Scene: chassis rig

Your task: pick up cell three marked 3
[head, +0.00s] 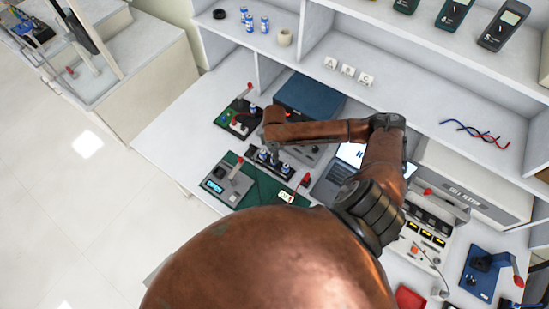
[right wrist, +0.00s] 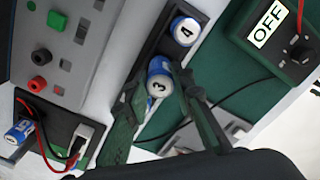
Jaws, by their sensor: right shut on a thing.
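Cell three, a blue and white cylinder marked 3 (right wrist: 159,76), stands between the fingers of my right gripper (right wrist: 154,88) in the right wrist view. The gripper is shut on it. Cell four, marked 4 (right wrist: 186,31), sits beside it in the dark cell rack (right wrist: 150,45). I cannot tell whether cell three is clear of the rack. In the head view my right gripper (head: 273,153) is over the rack (head: 285,174), and its arm hides part of the bench. My left gripper is out of view.
A grey panel (right wrist: 70,60) and a board holding another blue cell (right wrist: 20,132) with red wires lie left. In the head view, a laptop (head: 335,182) is right of the rack; shelves stand behind.

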